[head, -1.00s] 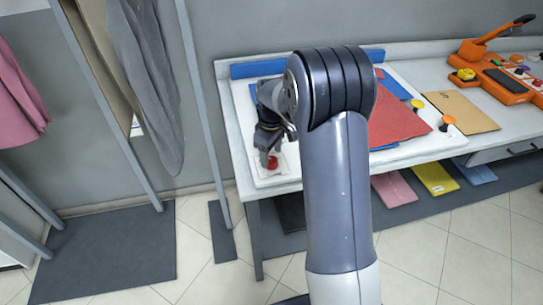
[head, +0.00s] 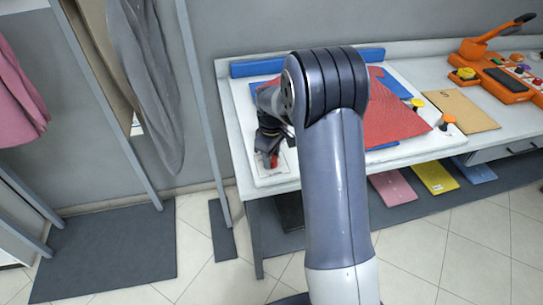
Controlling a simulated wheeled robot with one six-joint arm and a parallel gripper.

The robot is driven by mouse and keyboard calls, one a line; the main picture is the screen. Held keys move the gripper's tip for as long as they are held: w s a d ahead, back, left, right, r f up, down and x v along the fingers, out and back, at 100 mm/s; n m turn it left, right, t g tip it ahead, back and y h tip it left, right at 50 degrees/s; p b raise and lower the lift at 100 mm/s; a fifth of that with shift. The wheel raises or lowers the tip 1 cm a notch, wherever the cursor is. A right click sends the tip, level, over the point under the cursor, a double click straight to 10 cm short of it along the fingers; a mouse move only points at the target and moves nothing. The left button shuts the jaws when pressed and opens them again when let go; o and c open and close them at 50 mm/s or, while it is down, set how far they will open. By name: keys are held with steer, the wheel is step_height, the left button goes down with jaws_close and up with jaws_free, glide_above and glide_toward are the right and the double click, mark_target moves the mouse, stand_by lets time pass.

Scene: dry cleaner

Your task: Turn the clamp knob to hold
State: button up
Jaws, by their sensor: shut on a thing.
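A small red knob (head: 274,161) sits on a white plate (head: 267,178) at the near left corner of the white board on the table. I take it for the clamp knob. My gripper (head: 270,158) is over it from above, with its dark fingers shut on the knob. The fingers hide most of the knob, and any marks for its setting are too small to read. A red ribbed cloth (head: 400,115) lies on the board to the right, partly hidden by my arm.
A blue bar (head: 370,55) runs along the board's back. Yellow (head: 417,103) and orange (head: 448,121) knobs stand at its right side. Further right are a tan sheet (head: 462,110) and an orange device (head: 505,82). Grey posts and hanging garments (head: 150,80) are at the left.

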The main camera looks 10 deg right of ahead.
steer(key=shift+c, duration=0.5)
steer(key=shift+m, duration=0.3)
steer(key=m, duration=0.3)
steer(key=shift+m+b, duration=0.4)
steer(key=m, duration=0.4)
steer(key=shift+m, duration=0.3)
steer(key=m+b, duration=0.1)
steer(key=m, duration=0.3)
steer(key=shift+m, duration=2.4)
steer(key=o, duration=1)
